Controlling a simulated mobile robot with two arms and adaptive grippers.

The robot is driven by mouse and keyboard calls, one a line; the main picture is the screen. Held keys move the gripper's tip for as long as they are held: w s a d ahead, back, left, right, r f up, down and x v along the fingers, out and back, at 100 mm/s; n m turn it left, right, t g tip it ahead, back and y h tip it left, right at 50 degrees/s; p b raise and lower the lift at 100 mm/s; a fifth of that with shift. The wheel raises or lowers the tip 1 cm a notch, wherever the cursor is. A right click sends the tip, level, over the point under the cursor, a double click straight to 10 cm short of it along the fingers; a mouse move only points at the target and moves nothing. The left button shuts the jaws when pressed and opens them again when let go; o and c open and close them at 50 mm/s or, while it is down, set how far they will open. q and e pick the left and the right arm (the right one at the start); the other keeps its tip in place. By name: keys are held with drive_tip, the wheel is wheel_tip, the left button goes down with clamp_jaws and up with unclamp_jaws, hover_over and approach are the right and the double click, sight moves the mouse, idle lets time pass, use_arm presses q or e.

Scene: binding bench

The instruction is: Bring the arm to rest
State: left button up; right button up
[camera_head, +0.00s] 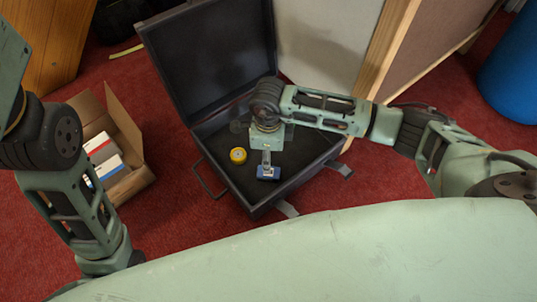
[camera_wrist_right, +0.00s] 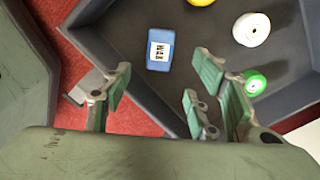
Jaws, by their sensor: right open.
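My right arm reaches in from the right in the head view, and its gripper (camera_head: 266,150) points down over the open dark case (camera_head: 236,190). In the right wrist view the fingers of this gripper (camera_wrist_right: 158,92) are spread apart with nothing between them. A blue box with a lettered label (camera_wrist_right: 161,50) lies in the case beyond the fingers; it also shows in the head view (camera_head: 268,174), just below the gripper. My left arm is at the left of the head view, and its gripper is not visible.
A yellow roll (camera_head: 238,156) lies in the case. The wrist view also shows a white roll (camera_wrist_right: 251,29) and a green roll (camera_wrist_right: 255,83). A cardboard box (camera_head: 131,183) with packages stands left of the case. A blue drum (camera_head: 512,70) is far right.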

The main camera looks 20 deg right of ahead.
drive_tip(key=shift+r, duration=0.3)
idle(0.4)
